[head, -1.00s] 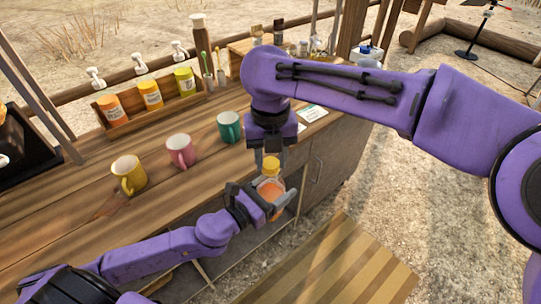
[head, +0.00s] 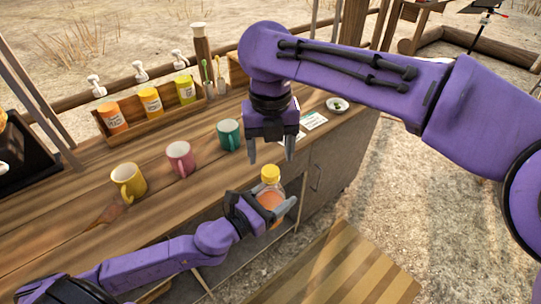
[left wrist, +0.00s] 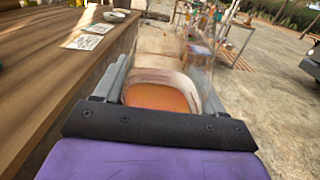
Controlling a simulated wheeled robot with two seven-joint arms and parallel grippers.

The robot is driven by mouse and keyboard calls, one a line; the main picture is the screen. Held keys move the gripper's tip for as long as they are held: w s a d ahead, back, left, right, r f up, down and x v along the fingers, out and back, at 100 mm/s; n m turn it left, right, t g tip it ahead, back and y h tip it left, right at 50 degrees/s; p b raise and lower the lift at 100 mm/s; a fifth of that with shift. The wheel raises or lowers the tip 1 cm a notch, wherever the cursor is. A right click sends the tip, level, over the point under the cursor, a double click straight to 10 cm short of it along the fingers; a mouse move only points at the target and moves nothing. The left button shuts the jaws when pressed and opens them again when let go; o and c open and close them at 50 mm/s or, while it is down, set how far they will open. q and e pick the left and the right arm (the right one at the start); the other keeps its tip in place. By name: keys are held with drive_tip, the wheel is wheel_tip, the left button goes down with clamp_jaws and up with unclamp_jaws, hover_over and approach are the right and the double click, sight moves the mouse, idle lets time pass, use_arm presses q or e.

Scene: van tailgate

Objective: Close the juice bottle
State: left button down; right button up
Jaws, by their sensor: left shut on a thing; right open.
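The juice bottle (head: 271,197) is clear with orange juice and has a yellow cap (head: 270,173) on its top. It is upright, in front of the counter's front edge, held in the air. My left gripper (head: 279,208) is shut around the bottle's body. In the left wrist view the bottle's side and orange juice (left wrist: 160,96) show between the fingers. My right gripper (head: 270,154) is above the cap, open and pointing down, with nothing between its fingers. The cap sits on the bottle's neck; I cannot tell how tight it is.
Yellow (head: 129,181), pink (head: 179,158) and green (head: 229,134) mugs stand on the wooden counter (head: 75,245). A wooden rack (head: 122,126) with several jars is behind them. A small bowl (head: 337,105) and cards are at the counter's right end. Slatted boards (head: 345,265) lie below.

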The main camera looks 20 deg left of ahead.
drive_tip(key=shift+c, duration=0.4)
drive_tip(key=shift+a+r+n, duration=0.1)
drive_tip(key=shift+r+n, duration=0.1)
drive_tip(key=shift+n, duration=0.2)
wheel_tip(320, 180, up, 2)
drive_tip(key=n, duration=0.4)
drive_tip(key=shift+r, duration=0.1)
drive_tip(key=shift+r+n, duration=0.45)
drive_tip(key=shift+n, duration=0.45)
drive_tip(key=shift+f, duration=0.1)
